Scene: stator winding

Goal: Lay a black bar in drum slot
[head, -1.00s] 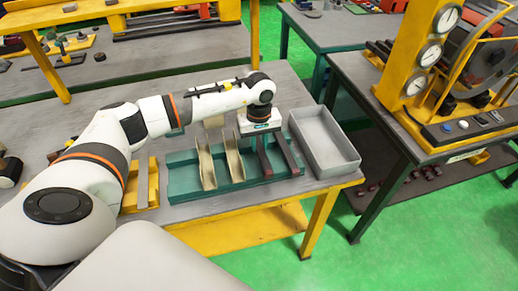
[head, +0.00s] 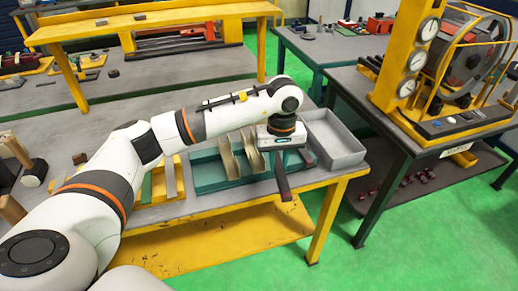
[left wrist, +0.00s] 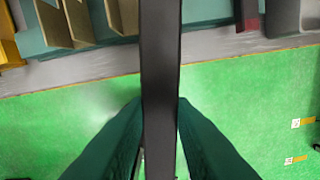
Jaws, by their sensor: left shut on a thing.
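My left gripper (head: 281,155) is shut on a black bar (head: 284,185), which juts out toward the near side, by the table's front edge. In the left wrist view the bar (left wrist: 160,80) runs lengthwise up the picture between my two green fingers (left wrist: 160,122), with the green floor below. The drum (head: 458,72) stands in a yellow frame on the right-hand table, well away from my gripper. Its slots are too small to make out. My right gripper is not in view.
A green tray (head: 207,184) with tan upright dividers (head: 229,158) lies beside my gripper. A grey open bin (head: 343,157) stands to its right. Gauges (head: 417,60) on a yellow post stand left of the drum. A floor gap separates the two tables.

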